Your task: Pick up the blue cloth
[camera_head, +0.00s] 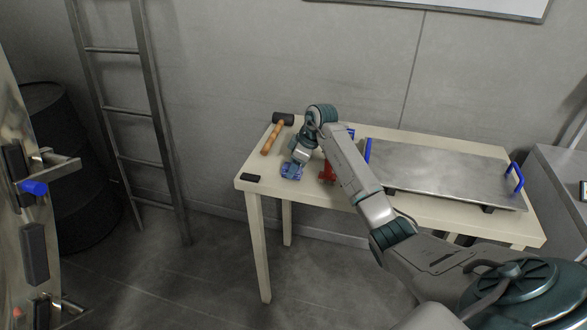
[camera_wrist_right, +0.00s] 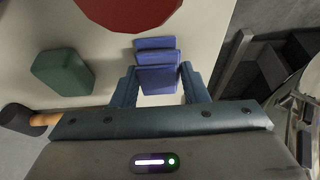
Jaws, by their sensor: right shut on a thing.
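The blue cloth (camera_head: 291,172) is a small folded bundle at the left part of the cream table. In the right wrist view the cloth (camera_wrist_right: 156,52) shows as stacked blue folds between the two fingers. My right gripper (camera_wrist_right: 158,80) is shut on it, with a finger at each side. In the head view my right gripper (camera_head: 296,166) points down at the table's left part, partly covering the cloth. I cannot tell whether the cloth still touches the tabletop. My left gripper is not in view.
On the table (camera_head: 451,206) are a hammer (camera_head: 271,137), a red object (camera_head: 327,173), a small black item (camera_head: 251,178) and a metal plate (camera_head: 440,174) with blue handles. A green block (camera_wrist_right: 62,72) shows in the wrist view. A ladder (camera_head: 119,111) leans at left.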

